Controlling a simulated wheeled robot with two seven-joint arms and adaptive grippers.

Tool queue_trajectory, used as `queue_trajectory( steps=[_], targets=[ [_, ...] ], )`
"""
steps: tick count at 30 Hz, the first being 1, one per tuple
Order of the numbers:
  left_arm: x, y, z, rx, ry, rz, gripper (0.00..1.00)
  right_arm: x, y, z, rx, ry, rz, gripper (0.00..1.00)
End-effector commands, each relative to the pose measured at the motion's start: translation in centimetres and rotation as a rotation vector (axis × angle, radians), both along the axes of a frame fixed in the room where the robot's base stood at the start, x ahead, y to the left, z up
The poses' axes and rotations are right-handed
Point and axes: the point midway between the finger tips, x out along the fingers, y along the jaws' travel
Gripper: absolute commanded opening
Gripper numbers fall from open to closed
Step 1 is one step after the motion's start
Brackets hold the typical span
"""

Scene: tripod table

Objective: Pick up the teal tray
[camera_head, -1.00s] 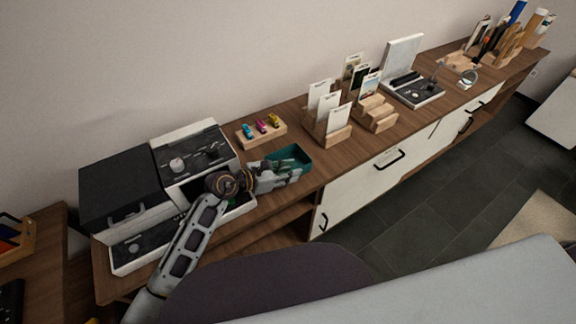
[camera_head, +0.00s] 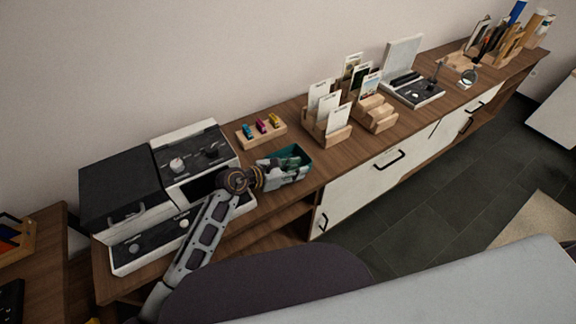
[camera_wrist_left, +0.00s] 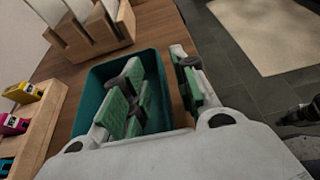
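The teal tray (camera_head: 293,152) is a small open box near the front edge of the wooden sideboard, partly covered by my left gripper (camera_head: 295,169) in the head view. The tray (camera_wrist_left: 94,84) also shows in the left wrist view. My left gripper (camera_wrist_left: 163,90) has green-padded fingers. It looks open, with one side inside the tray and the other outside, so the tray's right wall lies between them. A gap shows between the outer finger and the wall. The inside of the tray is partly hidden by the fingers.
A wooden block with small coloured items (camera_head: 261,129) stands just behind the tray. Wooden card holders (camera_head: 328,128) stand to its right. Black and white machines (camera_head: 190,158) stand to its left. The sideboard's front edge and dark floor are close by.

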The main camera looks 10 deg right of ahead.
Motion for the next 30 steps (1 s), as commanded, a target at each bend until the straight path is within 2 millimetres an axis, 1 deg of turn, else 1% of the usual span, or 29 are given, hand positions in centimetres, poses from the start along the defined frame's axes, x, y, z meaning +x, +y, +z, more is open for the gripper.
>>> queue_trajectory(
  steps=[3, 9, 26, 30],
  targets=[
    [0.3, -0.9, -0.4, -0.001, 0.001, 0.0, 0.29, -0.1, -0.1, 0.0, 0.0, 0.002, 0.0, 0.0],
    [0.7, -1.9, -0.8, -0.001, 0.001, 0.0, 0.29, -0.2, -0.1, -0.1, -0.001, 0.003, 0.0, 0.0],
    [0.7, -2.0, -0.9, 0.001, 0.0, 0.0, 0.29, 0.0, 0.0, 0.0, 0.0, 0.001, 0.0, 0.0],
    [0.7, -2.0, -0.9, 0.001, 0.0, 0.0, 0.11, 0.0, 0.0, 0.0, 0.0, 0.001, 0.0, 0.0]
  ],
)
